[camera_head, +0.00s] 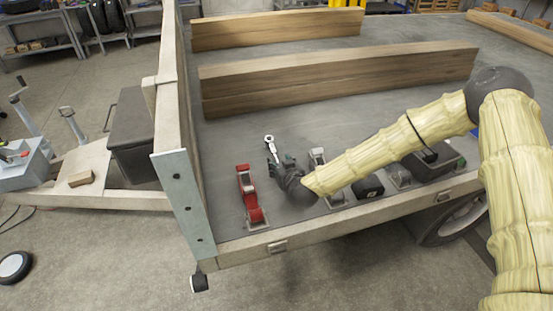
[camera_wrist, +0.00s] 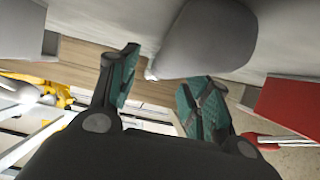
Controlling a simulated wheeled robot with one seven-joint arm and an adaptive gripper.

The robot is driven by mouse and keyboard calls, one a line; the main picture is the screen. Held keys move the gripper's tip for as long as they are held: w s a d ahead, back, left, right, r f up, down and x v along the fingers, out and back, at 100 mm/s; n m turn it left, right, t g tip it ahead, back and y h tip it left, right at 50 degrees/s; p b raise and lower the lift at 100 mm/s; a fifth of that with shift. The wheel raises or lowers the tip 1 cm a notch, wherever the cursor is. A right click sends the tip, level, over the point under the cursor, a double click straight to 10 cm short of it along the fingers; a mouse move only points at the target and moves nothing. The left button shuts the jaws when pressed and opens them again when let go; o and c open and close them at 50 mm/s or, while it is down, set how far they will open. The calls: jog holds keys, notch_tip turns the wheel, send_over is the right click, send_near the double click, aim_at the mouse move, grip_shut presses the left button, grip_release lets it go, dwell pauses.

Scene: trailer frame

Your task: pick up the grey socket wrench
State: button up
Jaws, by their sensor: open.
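The grey socket wrench (camera_head: 270,142) lies on the grey trailer bed in the head view. Its round head points to the back, and the lower end of its handle is close to my gripper's fingers, partly hidden by them. My gripper (camera_head: 280,161) is low over the bed, just in front of the wrench. In the wrist view my gripper (camera_wrist: 162,92) is open, with its teal finger pads wide apart and nothing clearly held between them. A large grey rounded shape stands beyond the fingers there; I cannot tell whether it is the wrench.
A silver stand (camera_head: 318,160) and a black box (camera_head: 368,188) are to the right, near my arm. Wooden beams (camera_head: 340,78) lie behind. The trailer's side wall (camera_head: 180,165) rises at left.

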jog(key=shift+w+a+f, duration=0.2)
jog(key=shift+w+f, duration=0.05)
jog(key=shift+w, duration=0.2)
jog(key=shift+c, duration=0.4)
grip_shut()
jog(key=shift+r, duration=0.15)
